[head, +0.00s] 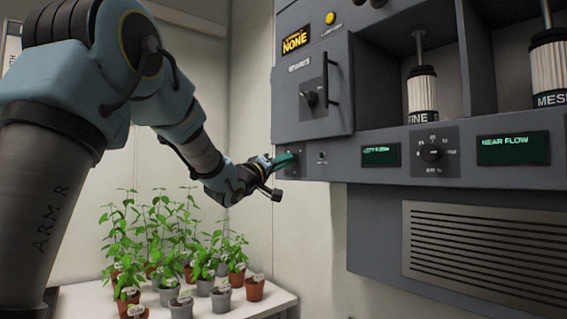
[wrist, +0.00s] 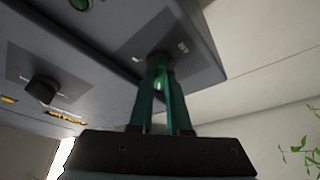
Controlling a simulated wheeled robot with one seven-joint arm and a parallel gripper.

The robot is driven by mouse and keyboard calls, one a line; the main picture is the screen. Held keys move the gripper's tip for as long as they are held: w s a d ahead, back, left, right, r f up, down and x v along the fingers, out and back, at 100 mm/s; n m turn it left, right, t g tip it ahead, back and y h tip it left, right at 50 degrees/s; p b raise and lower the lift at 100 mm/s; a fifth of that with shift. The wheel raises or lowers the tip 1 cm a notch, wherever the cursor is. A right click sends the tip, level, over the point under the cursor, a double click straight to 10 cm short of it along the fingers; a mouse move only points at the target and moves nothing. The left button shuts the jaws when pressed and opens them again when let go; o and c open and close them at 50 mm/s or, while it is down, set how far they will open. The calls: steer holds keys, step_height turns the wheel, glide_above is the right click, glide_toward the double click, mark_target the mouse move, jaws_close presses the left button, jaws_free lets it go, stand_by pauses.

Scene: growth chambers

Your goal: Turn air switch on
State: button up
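My gripper (head: 285,160) reaches the left end of the grey control panel in the head view. In the wrist view its two green fingers (wrist: 160,68) point at a dark square plate (wrist: 140,45) with a small, unreadable label. The fingertips are close together over the switch on that plate. A bright green spot shows between them. The switch is mostly hidden by the fingers, so its position is unclear, and I cannot tell whether the fingers clamp it or only stand around it.
Right along the panel are a small toggle (head: 321,157), a green display (head: 381,155), a rotary knob (head: 431,152) and a "NEAR FLOW" display (head: 513,149). A handled door (head: 312,90) is above. Potted plants stand on a white table (head: 272,303) below my arm.

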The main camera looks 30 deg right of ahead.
jaws_close()
steer(key=shift+f+m+b, duration=0.15)
steer(key=shift+m+b, duration=0.15)
steer(key=shift+b, duration=0.15)
steer(key=m+g+b, duration=0.3)
steer(key=m, duration=0.5)
steer(key=m+g+h+b, duration=0.1)
steer(key=m+g+b, duration=0.3)
steer(key=m, duration=0.4)
steer(key=w+m+g+h+b, duration=0.1)
steer(key=m+g+b, duration=0.3)
steer(key=m, duration=0.4)
steer(key=shift+w+a+m, duration=0.1)
steer(key=shift+m, duration=0.2)
steer(key=shift+m+g, duration=0.3)
steer(key=shift+g, duration=0.1)
